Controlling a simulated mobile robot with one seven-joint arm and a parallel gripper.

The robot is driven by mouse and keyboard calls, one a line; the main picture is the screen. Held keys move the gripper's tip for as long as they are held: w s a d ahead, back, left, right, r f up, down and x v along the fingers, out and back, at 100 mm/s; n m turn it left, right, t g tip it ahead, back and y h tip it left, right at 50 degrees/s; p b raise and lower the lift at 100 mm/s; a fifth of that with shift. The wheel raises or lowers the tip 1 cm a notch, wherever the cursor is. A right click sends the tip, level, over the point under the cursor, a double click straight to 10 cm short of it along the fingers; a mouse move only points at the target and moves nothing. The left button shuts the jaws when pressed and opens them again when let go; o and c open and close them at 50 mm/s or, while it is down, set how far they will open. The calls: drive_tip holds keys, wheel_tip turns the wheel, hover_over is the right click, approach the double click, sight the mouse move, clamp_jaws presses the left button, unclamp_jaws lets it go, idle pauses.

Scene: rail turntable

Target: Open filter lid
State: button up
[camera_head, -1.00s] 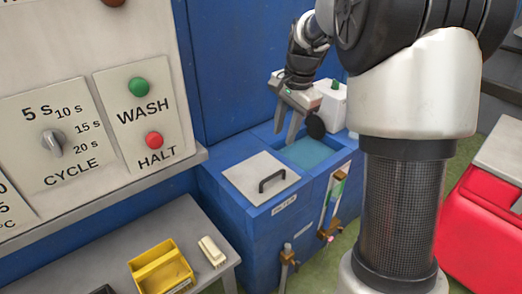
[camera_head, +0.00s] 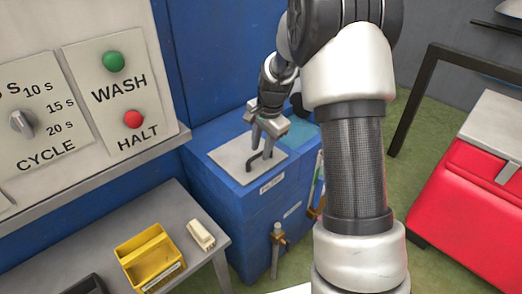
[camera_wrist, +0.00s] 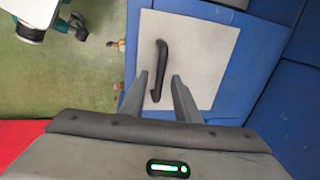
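The filter lid (camera_head: 232,158) is a flat light-grey square plate on top of the blue tank (camera_head: 254,217), lying flat. It also shows in the wrist view (camera_wrist: 207,50). Its dark bar handle (camera_head: 254,162) stands on the plate, and in the wrist view the handle (camera_wrist: 160,66) runs between and beyond my fingers. My gripper (camera_head: 262,149) is over the lid with its fingers pointing down. In the wrist view my gripper (camera_wrist: 158,90) has its fingers apart, one on each side of the handle's near end. Contact with the handle cannot be told.
A panel with green WASH (camera_head: 113,62) and red HALT (camera_head: 133,119) buttons is at left. A grey bench (camera_head: 195,206) holds a yellow bin (camera_head: 150,258) and a small cream block (camera_head: 201,235). A brass valve (camera_head: 277,238) sticks out from the tank front. A red cabinet (camera_head: 470,205) is at right.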

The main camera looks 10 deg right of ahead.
drive_tip(key=shift+f, duration=0.35)
drive_tip(key=shift+w, duration=0.1)
clamp_jaws()
drive_tip(key=shift+r, duration=0.1)
